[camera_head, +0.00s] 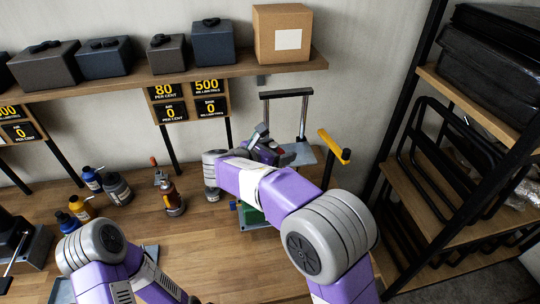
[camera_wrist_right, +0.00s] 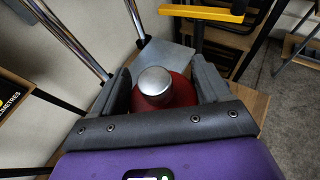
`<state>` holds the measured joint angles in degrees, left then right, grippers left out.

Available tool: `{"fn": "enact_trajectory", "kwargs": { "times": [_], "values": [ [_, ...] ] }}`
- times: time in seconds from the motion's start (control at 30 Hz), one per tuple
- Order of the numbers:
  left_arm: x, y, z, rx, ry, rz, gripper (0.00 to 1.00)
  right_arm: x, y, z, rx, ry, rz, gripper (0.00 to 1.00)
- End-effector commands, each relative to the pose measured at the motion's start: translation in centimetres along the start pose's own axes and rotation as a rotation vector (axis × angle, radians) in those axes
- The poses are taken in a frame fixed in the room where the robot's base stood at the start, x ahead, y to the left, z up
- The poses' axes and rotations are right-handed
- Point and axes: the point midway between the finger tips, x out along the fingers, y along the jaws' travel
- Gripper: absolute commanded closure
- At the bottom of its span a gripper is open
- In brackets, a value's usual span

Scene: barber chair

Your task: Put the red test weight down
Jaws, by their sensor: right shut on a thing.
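The red test weight (camera_wrist_right: 178,94) has a silver knob on top and sits between the two dark fingers of my right gripper (camera_wrist_right: 160,84) in the right wrist view. The gripper is shut on it. In the head view my right gripper (camera_head: 266,152) is over the back of the bench, and the weight is hidden there. A grey plate (camera_wrist_right: 166,56) shows just beyond the weight; it also shows in the head view (camera_head: 302,153). I cannot tell whether the weight touches a surface. My left arm enters at the lower left, but its gripper is out of frame.
A metal frame (camera_head: 285,95) and a yellow-topped post (camera_head: 336,148) stand close to the right gripper. Several bottles (camera_head: 117,188) stand on the wooden bench (camera_head: 205,245) at left. A black rack (camera_head: 400,100) is at right. The bench's front middle is clear.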

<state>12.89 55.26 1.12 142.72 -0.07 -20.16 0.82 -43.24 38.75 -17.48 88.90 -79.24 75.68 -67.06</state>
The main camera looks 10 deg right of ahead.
Motion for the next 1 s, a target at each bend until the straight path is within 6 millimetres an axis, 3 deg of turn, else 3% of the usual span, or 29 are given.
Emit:
{"fn": "enact_trajectory", "kwargs": {
  "times": [0.03, 0.5, 0.77, 1.0],
  "values": [
    [-0.3, 0.1, 0.0, 0.0, 0.0, 0.0, 0.57, 1.0, 0.0, 0.9, 0.008, -0.005, -0.001, 1.0],
    [-1.6, 0.6, 0.1, 0.0, 0.0, 0.0, 0.57, 9.9, 0.0, 4.7, 0.007, -0.007, 0.001, 1.0],
    [-1.8, 0.7, 0.1, 0.0, 0.0, 0.0, 0.57, 11.6, 0.1, 5.2, 0.005, -0.006, 0.005, 1.0],
    [-1.9, 0.7, 0.1, 0.0, 0.0, 0.0, 0.57, 12.7, 0.1, 2.9, 0.002, -0.006, 0.002, 1.0]
  ]
}}
